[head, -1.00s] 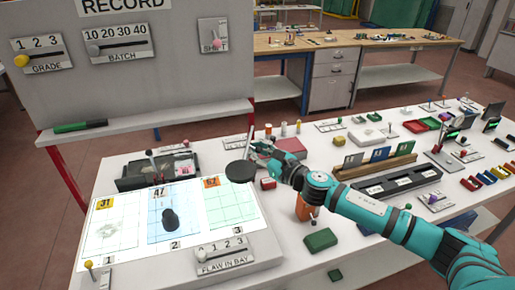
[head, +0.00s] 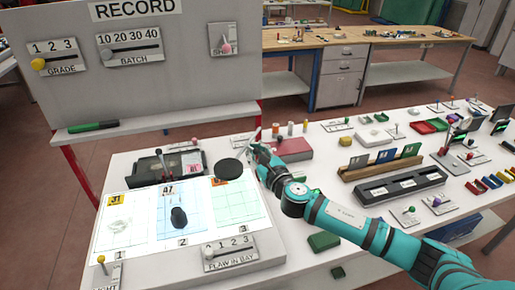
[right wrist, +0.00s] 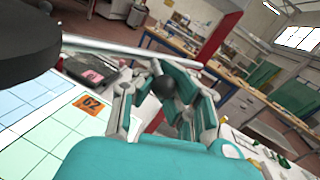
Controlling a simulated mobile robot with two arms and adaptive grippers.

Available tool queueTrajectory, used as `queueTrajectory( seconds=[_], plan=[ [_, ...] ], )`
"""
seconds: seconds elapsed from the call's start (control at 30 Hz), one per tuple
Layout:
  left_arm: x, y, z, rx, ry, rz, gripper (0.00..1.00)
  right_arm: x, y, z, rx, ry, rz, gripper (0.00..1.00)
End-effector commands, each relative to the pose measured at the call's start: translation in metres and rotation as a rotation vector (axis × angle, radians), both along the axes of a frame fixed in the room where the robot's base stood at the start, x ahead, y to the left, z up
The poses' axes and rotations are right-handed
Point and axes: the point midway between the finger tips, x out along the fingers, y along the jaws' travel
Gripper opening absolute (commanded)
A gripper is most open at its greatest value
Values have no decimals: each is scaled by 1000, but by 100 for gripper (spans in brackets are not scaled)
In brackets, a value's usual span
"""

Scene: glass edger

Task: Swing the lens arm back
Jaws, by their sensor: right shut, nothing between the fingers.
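The lens arm's round black lens head (head: 229,167) hangs over the top edge of the third grid on the lit panel (head: 140,250), partly covering its orange number tag. In the right wrist view the lens head (right wrist: 40,40) fills the upper left, and a pale rod (right wrist: 105,46) runs from it towards my fingers. My right gripper (head: 257,140) is just right of and beyond the lens head. In the wrist view its fingers (right wrist: 165,95) are closed in, with a dark ball (right wrist: 163,86) showing by them; contact is unclear. My left gripper is out of view.
A black tray (head: 165,165) stands behind the panel, below the record board (head: 160,70). A dark red box (head: 293,149) lies right of my gripper. The flaw-in-bay slider (head: 230,253) is at the front. Card racks and small blocks fill the right side.

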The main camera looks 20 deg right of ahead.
Motion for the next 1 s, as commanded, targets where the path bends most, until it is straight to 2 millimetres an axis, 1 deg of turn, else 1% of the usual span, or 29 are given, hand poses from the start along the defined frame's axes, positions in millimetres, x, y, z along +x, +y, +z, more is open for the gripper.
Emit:
queueTrajectory(
  seconds=[0.03,0.53,0.77,1.0],
  plan=[
    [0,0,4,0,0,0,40,0,10,7,7,-9,2,0],
    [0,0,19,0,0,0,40,15,29,7,7,-10,-213,0],
    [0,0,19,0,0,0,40,25,36,7,4,-10,-337,0],
    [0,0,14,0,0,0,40,37,44,7,4,-12,-476,0]
  ],
)
